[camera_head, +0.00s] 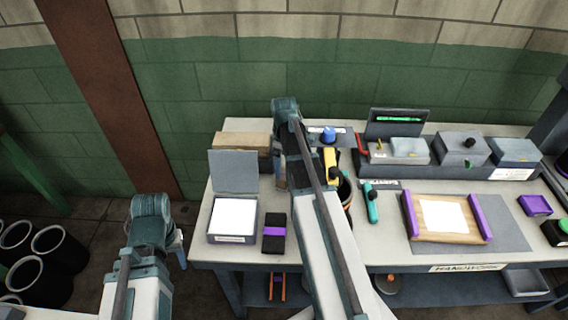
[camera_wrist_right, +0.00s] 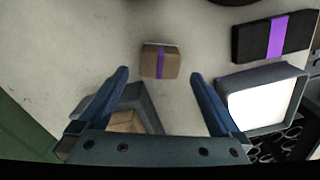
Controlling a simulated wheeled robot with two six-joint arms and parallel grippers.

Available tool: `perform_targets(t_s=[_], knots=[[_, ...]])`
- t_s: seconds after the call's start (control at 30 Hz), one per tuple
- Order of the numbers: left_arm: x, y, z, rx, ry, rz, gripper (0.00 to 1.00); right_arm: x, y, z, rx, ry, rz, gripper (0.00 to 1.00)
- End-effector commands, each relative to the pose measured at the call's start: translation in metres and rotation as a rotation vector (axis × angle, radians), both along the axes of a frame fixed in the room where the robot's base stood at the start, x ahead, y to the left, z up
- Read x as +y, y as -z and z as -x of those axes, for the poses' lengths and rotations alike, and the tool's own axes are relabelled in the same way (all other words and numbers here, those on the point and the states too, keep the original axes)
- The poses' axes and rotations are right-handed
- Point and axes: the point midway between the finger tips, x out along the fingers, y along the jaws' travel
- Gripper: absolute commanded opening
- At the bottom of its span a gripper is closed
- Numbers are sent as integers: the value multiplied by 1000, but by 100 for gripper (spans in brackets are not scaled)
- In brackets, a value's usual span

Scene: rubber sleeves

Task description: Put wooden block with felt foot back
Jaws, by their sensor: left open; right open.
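A small wooden block (camera_wrist_right: 160,61) with a purple band and a thin pale edge stands on the table in the right wrist view. It sits ahead of my right gripper (camera_wrist_right: 160,78), between the lines of its fingers and apart from them. My right gripper is open and empty; in the head view my right arm hides the block. A grey open-topped box with a tan inside (camera_wrist_right: 126,122) lies partly behind my right gripper's left finger. My left gripper (camera_head: 180,243) is open, off the table's left front edge.
A grey box with a white top (camera_head: 233,217) and raised lid, and a black block with a purple band (camera_head: 274,232), stand near the front left. A teal tool (camera_head: 371,203) and a wooden board with purple sides (camera_head: 445,219) lie to the right.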

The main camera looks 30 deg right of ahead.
Motion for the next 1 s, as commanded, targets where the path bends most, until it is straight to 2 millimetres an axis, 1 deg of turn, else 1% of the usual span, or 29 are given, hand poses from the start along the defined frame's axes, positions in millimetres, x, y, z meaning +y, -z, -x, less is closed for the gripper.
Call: perform_targets(t_s=[0.03,0.1,0.2,0.3,0.87,0.93,0.97,1.0], knots=[[0,-16,0,0,0,0,50,0,-16,0,0,0,0,100],[0,-26,0,0,0,0,50,0,-26,0,0,0,0,100],[0,-36,0,0,0,0,50,0,-36,0,0,0,0,100],[0,-41,0,0,0,0,50,0,-41,0,0,0,0,100],[0,-41,0,0,0,0,50,0,-41,0,0,0,0,100],[0,-41,0,0,0,0,50,4,-41,2,-1,6,0,100],[0,-41,0,0,0,0,50,8,-41,3,-1,13,0,100],[0,-41,0,0,0,0,50,17,-41,7,-4,32,1,100]])
